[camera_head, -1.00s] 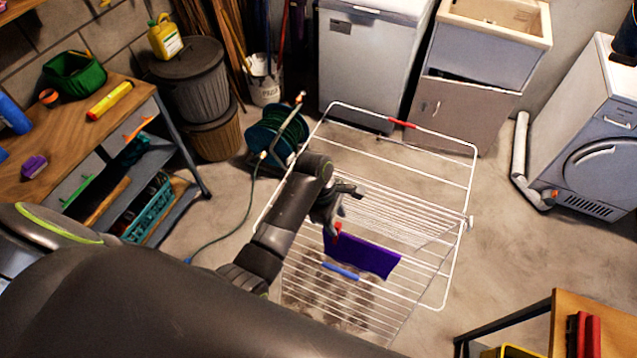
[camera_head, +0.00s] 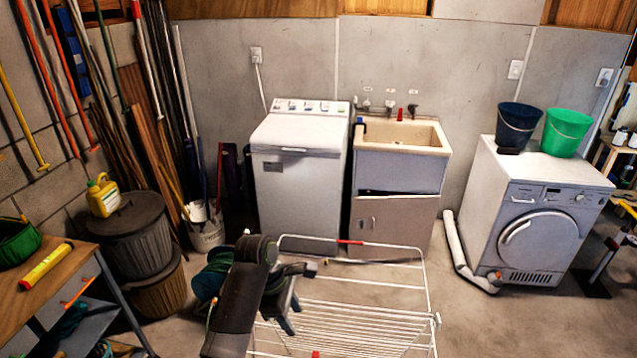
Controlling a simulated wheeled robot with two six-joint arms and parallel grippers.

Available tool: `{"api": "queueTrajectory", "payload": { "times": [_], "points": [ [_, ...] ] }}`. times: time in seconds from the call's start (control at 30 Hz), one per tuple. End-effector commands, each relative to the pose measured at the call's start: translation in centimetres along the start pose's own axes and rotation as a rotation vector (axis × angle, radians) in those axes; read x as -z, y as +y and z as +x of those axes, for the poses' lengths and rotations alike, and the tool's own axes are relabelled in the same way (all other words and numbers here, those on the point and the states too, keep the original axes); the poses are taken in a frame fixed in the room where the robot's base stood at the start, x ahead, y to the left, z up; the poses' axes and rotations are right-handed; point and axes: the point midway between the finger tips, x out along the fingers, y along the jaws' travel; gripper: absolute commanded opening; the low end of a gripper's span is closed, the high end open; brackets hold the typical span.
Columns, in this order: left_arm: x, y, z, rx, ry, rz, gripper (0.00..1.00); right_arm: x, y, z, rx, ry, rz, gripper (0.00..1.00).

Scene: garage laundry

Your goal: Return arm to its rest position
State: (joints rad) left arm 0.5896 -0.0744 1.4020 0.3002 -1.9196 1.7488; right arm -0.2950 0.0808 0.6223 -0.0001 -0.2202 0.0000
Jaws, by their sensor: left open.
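My left arm comes up from the bottom of the head view, left of centre. Its gripper (camera_head: 288,309) is open and empty, with its fingers pointing down. It is in front of the left part of the white wire drying rack (camera_head: 383,285). I cannot tell from this view whether it touches the rack. A small red bit (camera_head: 315,354) shows at the bottom edge, on the rack. The rest of the rack is cut off below. My right gripper is not in view.
A green hose reel (camera_head: 209,283) stands close behind my left arm. Behind the rack are a white top-loading washer (camera_head: 297,185) and a sink cabinet (camera_head: 393,217). A dryer (camera_head: 540,232) stands right. A workbench (camera_head: 62,290) is at left. Floor between rack and dryer is partly clear.

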Motion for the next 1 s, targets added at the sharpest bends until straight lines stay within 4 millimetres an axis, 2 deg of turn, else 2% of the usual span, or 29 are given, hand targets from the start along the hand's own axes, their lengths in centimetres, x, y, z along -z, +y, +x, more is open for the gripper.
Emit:
{"api": "queueTrajectory", "payload": {
  "times": [0.17,0.33,0.5,0.63,0.8,1.0],
  "points": [
    [2.8,-2.3,1.5,-0.033,0.022,0.090,0.44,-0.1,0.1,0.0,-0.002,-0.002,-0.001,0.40],
    [7.7,-7.6,3.5,-0.091,0.096,0.307,0.44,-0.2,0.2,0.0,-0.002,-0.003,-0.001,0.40],
    [12.1,-13.9,4.2,-0.118,0.210,0.556,0.44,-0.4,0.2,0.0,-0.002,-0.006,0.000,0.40],
    [14.7,-19.2,3.7,-0.103,0.312,0.757,0.44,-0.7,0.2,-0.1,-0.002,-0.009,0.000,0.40],
    [16.8,-25.3,2.0,-0.052,0.435,1.002,0.44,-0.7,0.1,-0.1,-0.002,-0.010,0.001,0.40],
    [17.7,-29.9,0.0,0.017,0.529,1.202,0.44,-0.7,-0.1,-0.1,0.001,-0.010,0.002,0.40]
  ]
}}
